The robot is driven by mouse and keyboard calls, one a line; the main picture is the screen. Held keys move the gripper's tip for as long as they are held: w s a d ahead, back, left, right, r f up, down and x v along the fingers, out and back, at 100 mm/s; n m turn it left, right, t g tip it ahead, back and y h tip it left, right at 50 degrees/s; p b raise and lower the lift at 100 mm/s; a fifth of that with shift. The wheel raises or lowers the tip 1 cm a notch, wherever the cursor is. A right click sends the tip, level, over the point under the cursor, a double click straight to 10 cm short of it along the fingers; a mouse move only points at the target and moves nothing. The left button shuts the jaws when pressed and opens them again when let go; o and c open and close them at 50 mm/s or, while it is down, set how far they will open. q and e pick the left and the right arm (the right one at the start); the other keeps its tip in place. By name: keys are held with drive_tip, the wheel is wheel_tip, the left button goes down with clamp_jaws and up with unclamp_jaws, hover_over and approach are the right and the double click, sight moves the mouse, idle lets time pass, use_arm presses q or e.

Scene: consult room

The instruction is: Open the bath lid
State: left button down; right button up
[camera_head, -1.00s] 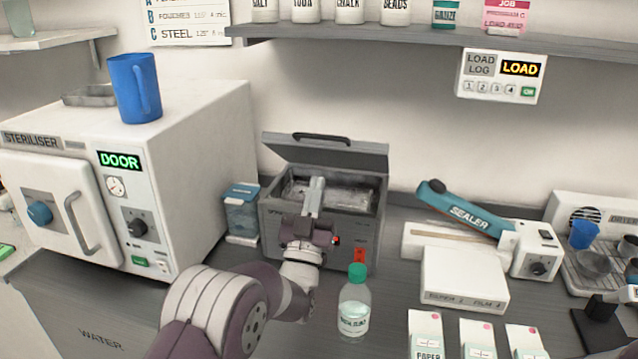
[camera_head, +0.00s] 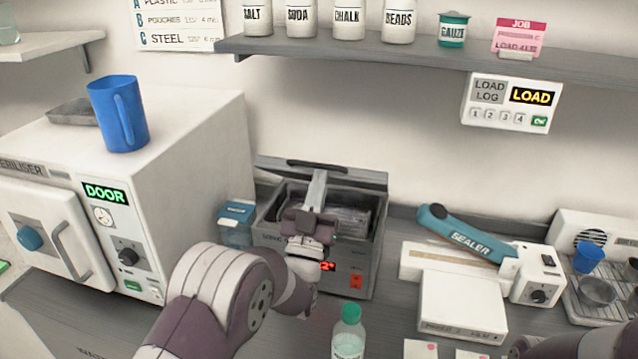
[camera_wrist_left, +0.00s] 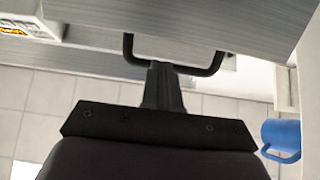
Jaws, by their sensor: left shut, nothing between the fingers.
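The grey bath (camera_head: 349,270) stands on the counter in the middle of the head view, with a red display and a red switch on its front. Its lid (camera_head: 354,179) stands raised at the back, and the basin shows open below it. My right gripper is out of view.
The white steriliser (camera_head: 190,150) with a blue jug (camera_head: 118,115) on top stands left. A blue-lidded container (camera_head: 235,224) is close beside the bath. A green-capped bottle (camera_head: 348,335) stands in front. The sealer (camera_head: 465,235) is at right, and a shelf (camera_head: 400,52) hangs above.

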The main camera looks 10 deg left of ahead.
use_arm(q)
drive_tip(key=shift+r, duration=0.1)
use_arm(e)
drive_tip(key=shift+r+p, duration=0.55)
use_arm(q)
drive_tip(key=w+r+g+p, duration=0.5)
drive_tip(key=w+r+p, duration=0.4)
drive_tip(key=w+r+g+p, duration=0.2)
drive_tip(key=w+g+p, duration=0.3)
drive_tip(key=w, duration=0.7)
drive_tip(key=shift+d+r+p, duration=0.2)
drive_tip(key=shift+d+p, duration=0.15)
drive_tip(key=shift+p, duration=0.6)
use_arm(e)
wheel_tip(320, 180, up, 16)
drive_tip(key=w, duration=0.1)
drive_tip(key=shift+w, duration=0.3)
